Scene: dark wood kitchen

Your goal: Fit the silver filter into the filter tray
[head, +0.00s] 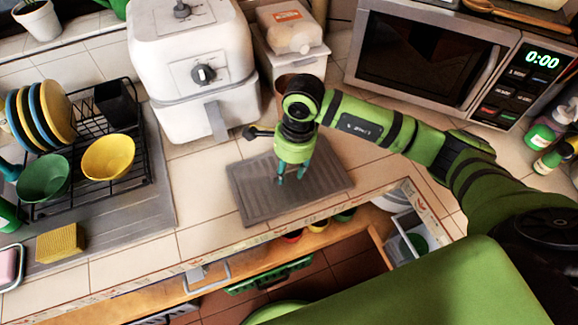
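My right gripper (292,176) comes in from the right and points down over a grey ridged tray (258,205) on the counter. Its two teal fingertips are apart, with a gap between them and nothing visible in it. I cannot tell whether the tips touch the tray. A dark handle-like part (256,132) sticks out to the left beside the gripper's wrist; I cannot tell what it belongs to. I cannot make out a silver filter, nor tell whether the ridged tray is the filter tray. My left gripper is not in view.
A white air fryer (190,60) stands behind the tray, with a bread-topped white container (290,40) beside it. A microwave (430,55) is at the back right. A black dish rack (125,145) with plates and bowls is left. An open drawer (405,235) lies below the counter edge.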

